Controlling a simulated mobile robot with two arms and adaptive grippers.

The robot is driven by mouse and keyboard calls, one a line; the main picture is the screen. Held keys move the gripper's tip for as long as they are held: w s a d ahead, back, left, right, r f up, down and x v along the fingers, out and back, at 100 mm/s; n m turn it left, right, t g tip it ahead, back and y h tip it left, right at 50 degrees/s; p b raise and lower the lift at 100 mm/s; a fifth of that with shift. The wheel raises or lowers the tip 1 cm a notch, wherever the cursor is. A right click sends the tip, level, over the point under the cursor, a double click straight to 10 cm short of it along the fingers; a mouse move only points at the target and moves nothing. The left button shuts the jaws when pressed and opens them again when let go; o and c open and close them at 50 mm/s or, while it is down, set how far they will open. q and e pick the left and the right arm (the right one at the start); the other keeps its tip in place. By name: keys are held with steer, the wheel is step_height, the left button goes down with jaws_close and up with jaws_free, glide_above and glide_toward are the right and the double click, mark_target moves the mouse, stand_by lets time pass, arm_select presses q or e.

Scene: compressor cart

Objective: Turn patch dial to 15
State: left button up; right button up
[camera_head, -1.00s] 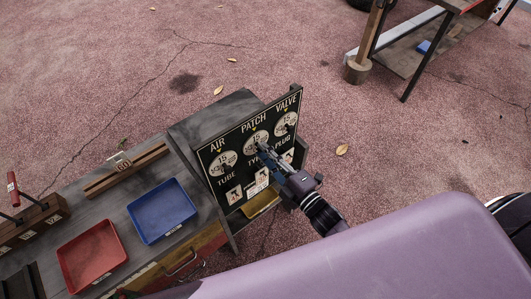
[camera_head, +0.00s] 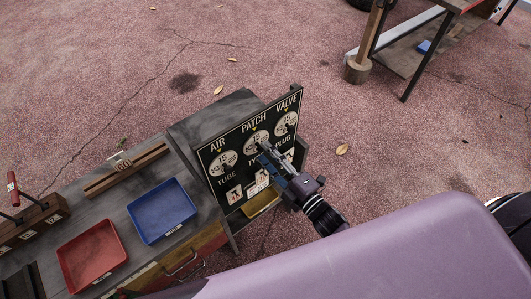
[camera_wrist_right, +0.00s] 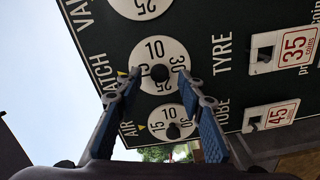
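The patch dial (camera_head: 255,138) is the middle one of three white number discs on the black panel (camera_head: 212,151). In the right wrist view the patch dial (camera_wrist_right: 153,52) shows a 10 and a 30 around a black centre knob (camera_wrist_right: 160,73). A yellow pointer (camera_wrist_right: 122,74) sits at its edge, and the number beside it is partly covered by a finger. My right gripper (camera_head: 264,152) is at the dial; in the wrist view (camera_wrist_right: 155,86) its blue-padded fingers are apart, one on each side of the knob, with visible gaps. My left gripper is out of view.
The air dial (camera_head: 222,163) and valve dial (camera_head: 284,123) flank the patch dial closely. Blue (camera_head: 162,210) and red (camera_head: 91,254) trays sit on the cart left of the panel. A workbench (camera_head: 404,58) stands at the upper right. Open ground lies behind the panel.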

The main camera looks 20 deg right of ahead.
steer(key=v, duration=1.1)
steer(key=shift+s, duration=0.1)
steer(key=s+d+f+m+g+h, duration=0.1)
steer(key=s+f+m+g+h, duration=0.15)
steer(key=f, duration=0.65)
steer(key=s+d+f+m+g+h, duration=0.1)
steer(key=s+d+f+m+g, duration=0.2)
steer(key=f, duration=0.6)
steer(key=s+f+m+g+h, duration=0.1)
steer(key=s+f+m+g, duration=0.2)
steer(key=f, duration=0.6)
steer(key=s+f+m+g+h, duration=0.1)
steer(key=s+f+m+g, duration=0.2)
steer(key=s+f, duration=0.5)
steer(key=s+f+m+g, duration=0.4)
steer(key=s+f, duration=0.4)
steer(key=s, duration=0.6)
steer(key=shift+d+m+h, duration=0.15)
steer(key=shift+m+h, duration=0.2)
steer(key=shift+m, duration=0.1)
